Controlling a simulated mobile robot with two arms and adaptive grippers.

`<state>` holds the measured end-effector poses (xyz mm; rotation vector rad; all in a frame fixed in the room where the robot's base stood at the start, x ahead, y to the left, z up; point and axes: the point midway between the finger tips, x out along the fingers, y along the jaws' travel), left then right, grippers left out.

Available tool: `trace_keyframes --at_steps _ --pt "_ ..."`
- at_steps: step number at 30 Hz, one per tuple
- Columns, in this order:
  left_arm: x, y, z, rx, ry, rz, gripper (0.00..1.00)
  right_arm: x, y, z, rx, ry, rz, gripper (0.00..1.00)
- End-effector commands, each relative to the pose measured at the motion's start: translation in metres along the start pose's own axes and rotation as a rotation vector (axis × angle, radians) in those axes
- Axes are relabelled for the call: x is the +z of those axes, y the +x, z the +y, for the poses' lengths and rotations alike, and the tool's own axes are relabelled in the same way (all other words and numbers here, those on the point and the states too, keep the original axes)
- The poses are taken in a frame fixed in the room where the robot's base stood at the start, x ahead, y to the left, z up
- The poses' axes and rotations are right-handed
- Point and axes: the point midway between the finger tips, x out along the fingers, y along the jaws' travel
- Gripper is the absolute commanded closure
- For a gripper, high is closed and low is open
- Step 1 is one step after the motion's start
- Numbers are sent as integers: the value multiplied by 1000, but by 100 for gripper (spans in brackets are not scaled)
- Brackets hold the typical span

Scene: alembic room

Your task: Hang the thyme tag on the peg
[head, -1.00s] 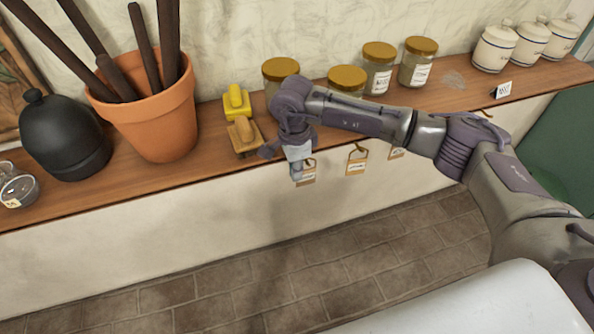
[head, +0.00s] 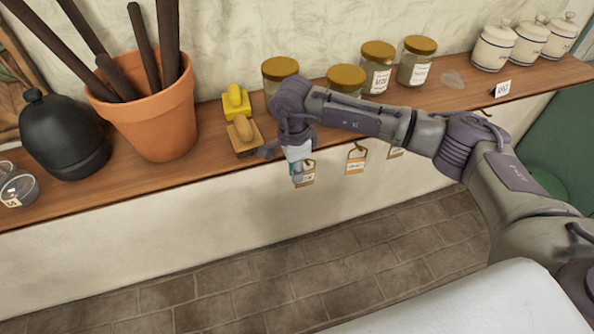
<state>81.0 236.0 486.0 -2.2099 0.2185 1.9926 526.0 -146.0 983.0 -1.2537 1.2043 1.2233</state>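Several small brown tags with white labels hang in a row along the shelf's front edge. The leftmost tag (head: 308,177) is right at my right gripper (head: 298,178), which points down in front of the shelf edge and partly covers it. The middle tag (head: 355,162) hangs by a loop to the right. Another tag (head: 396,152) is partly hidden behind my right arm. The labels are too small to read, so I cannot tell which is thyme. Whether the fingers are closed on the leftmost tag is unclear. My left gripper is out of view.
The wooden shelf (head: 215,168) holds a black bottle (head: 62,137), a terracotta pot (head: 155,120) with dark rods, a yellow block (head: 236,101), a wooden-handled stamp (head: 243,136), several gold-lidded jars (head: 377,70) and white canisters (head: 494,48). A small white card (head: 502,89) stands at right.

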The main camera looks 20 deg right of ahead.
Motion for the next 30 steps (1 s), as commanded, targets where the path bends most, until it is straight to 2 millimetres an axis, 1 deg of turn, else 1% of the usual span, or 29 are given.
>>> trace_keyframes --at_steps 1,5,12,15,18,22,27,29,30 --pt "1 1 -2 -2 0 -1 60 -2 0 -5 -15 9 0 65" --pt "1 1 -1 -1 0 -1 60 -2 -11 -5 -19 8 -1 65" --pt "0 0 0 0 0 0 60 -2 -52 -1 -30 8 -4 65" --pt "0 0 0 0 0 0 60 -1 -67 2 -28 8 -4 65" --pt "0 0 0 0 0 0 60 -1 -77 5 -24 6 -3 65" --pt "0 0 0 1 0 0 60 -1 -85 8 -19 4 -2 65" --pt "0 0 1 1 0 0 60 0 -87 10 -15 2 -2 65" --pt "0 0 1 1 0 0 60 4 -85 12 -12 -1 -15 65" --pt "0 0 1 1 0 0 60 10 -83 14 -8 -4 -38 65"
